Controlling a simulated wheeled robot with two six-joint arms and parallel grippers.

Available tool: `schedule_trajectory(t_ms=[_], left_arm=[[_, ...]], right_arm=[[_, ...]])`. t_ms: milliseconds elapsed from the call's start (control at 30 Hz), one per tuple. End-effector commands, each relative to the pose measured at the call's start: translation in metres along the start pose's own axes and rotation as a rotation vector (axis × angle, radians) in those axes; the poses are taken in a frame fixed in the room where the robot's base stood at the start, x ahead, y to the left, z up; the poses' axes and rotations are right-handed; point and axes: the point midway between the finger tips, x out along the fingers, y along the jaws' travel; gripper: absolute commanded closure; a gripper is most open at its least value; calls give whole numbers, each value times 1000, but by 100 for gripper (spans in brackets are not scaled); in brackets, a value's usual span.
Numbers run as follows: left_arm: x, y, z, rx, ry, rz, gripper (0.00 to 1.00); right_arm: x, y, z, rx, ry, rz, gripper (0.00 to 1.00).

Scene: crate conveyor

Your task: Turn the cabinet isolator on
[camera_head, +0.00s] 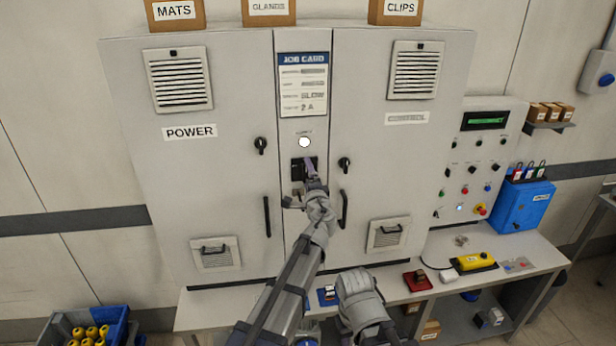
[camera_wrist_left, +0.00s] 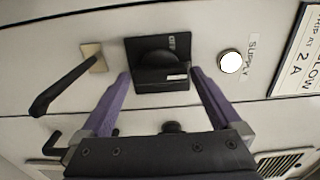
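The isolator shows in the left wrist view (camera_wrist_left: 160,62) as a black square plate with a dark rotary knob and lettering beside it that looks like OFF. In the head view the isolator (camera_head: 297,170) sits on the cabinet's narrow middle panel, partly hidden by my gripper. My left gripper (camera_head: 307,168) is in front of it. In the left wrist view its two purple fingers (camera_wrist_left: 162,76) stand apart, one on each side of the isolator, with no visible grip on the knob. The SUPPLY lamp (camera_head: 305,142) glows white above. My right gripper is not visible.
The cabinet doors carry black knobs (camera_head: 260,145) and bar handles (camera_head: 267,216). A black lever (camera_wrist_left: 62,88) on a beige plate is near the isolator. A control panel (camera_head: 480,160) and blue box (camera_head: 523,205) stand right. The bench (camera_head: 520,250) holds a yellow pendant (camera_head: 474,262).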

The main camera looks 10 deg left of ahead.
Motion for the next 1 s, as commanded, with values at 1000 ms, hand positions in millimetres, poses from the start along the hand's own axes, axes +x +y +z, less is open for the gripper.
schedule_trajectory(t_ms=[1000], left_arm=[[-79,0,0,0,0,0,0]], right_arm=[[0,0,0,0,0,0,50]])
